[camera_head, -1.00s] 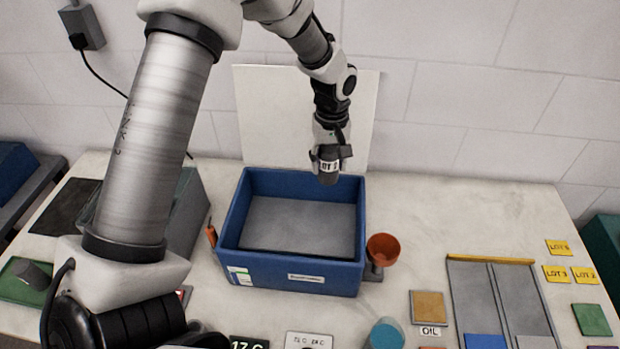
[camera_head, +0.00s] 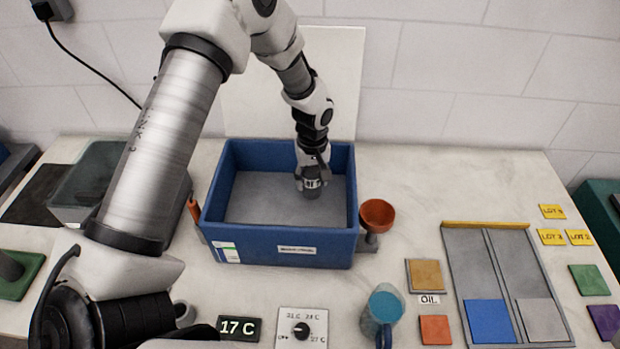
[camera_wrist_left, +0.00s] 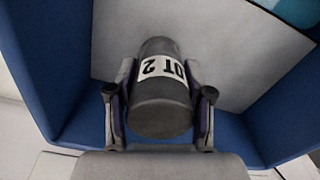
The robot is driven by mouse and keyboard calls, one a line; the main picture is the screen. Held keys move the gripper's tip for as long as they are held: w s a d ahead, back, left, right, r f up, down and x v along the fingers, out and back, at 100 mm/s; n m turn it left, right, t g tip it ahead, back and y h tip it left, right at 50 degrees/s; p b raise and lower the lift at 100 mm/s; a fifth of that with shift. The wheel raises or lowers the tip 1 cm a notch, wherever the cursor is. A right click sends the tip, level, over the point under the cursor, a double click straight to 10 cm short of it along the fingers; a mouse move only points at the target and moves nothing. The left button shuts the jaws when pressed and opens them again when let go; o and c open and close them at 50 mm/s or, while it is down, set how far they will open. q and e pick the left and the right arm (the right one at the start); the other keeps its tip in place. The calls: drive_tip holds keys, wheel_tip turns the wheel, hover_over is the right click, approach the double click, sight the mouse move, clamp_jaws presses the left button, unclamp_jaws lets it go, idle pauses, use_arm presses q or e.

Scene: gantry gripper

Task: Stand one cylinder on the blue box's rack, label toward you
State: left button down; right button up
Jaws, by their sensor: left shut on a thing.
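A dark grey cylinder (camera_head: 312,186) with a white label is held by my left gripper (camera_head: 311,166), which is shut on its sides. In the left wrist view the cylinder (camera_wrist_left: 160,106) sits between both fingers, its label partly readable as "OT 2". In the head view the label faces the camera. The blue box (camera_head: 278,242) stands open at the back of the table, with a flat grey surface (camera_head: 260,205) inside. The cylinder is over the right half of this surface; I cannot tell whether it touches. My right gripper is not in view.
An orange funnel cup (camera_head: 377,213) stands close to the box's right side. A blue mug (camera_head: 383,310), a dial panel (camera_head: 302,328) and a "17 C" display (camera_head: 239,328) are in front. A grey two-lane tray (camera_head: 463,265) lies right. A pale board (camera_head: 290,85) stands behind.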

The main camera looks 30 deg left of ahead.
use_arm(q)
wheel_tip(320, 180, down, 2)
drive_tip(key=shift+w+f, duration=0.1)
drive_tip(key=shift+w, duration=0.05)
drive_tip(key=shift+c, duration=2.3)
unclamp_jaws()
drive_tip(key=shift+r, duration=0.5)
wheel_tip(320, 180, up, 11)
drive_tip(key=b, duration=0.2)
drive_tip(key=shift+f+b, duration=0.1)
drive_tip(key=shift+b, duration=0.25)
drive_tip(key=shift+r, duration=0.25)
